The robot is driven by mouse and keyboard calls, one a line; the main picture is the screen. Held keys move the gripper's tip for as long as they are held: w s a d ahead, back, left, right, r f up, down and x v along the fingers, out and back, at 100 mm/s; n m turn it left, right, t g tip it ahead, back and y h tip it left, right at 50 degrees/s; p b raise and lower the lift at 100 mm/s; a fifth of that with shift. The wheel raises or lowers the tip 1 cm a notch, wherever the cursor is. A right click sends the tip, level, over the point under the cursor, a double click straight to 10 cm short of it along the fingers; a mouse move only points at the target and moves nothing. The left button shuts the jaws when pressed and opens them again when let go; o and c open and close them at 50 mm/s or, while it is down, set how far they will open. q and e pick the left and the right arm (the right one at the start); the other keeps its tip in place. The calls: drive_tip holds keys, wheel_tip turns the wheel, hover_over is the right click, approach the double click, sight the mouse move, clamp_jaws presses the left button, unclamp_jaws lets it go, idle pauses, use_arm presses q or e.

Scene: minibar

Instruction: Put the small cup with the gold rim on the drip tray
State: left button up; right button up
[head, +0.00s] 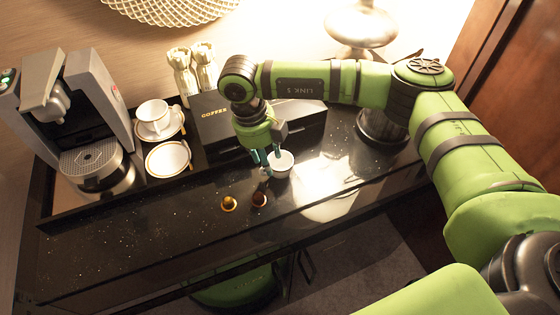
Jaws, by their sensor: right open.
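A small white cup (281,165) stands on the dark counter, right beside my right gripper (266,168). The gripper points down with its fingers open at the cup's left edge; I cannot tell whether a finger touches the cup or reaches inside its rim. A gold line on this cup's rim is too small to make out. Another white cup (152,117) with a gold rim stands on a saucer at the back left. The drip tray (90,158) is the round, slotted grey plate at the foot of the coffee machine, and it is empty. My left gripper is not in view.
The coffee machine (98,85) stands at the left. An empty gold-rimmed saucer (167,159) lies between it and a black coffee box (215,128). Two capsules, gold (229,203) and brown (259,199), lie in front of the gripper. The front left counter (130,235) is clear.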

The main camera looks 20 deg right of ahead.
drive_tip(key=f+p, duration=0.1)
drive_tip(key=f, duration=0.2)
drive_tip(key=shift+s+d+f+p, duration=0.2)
drive_tip(key=shift+p, duration=0.15)
drive_tip(key=shift+f, duration=0.35)
clamp_jaws()
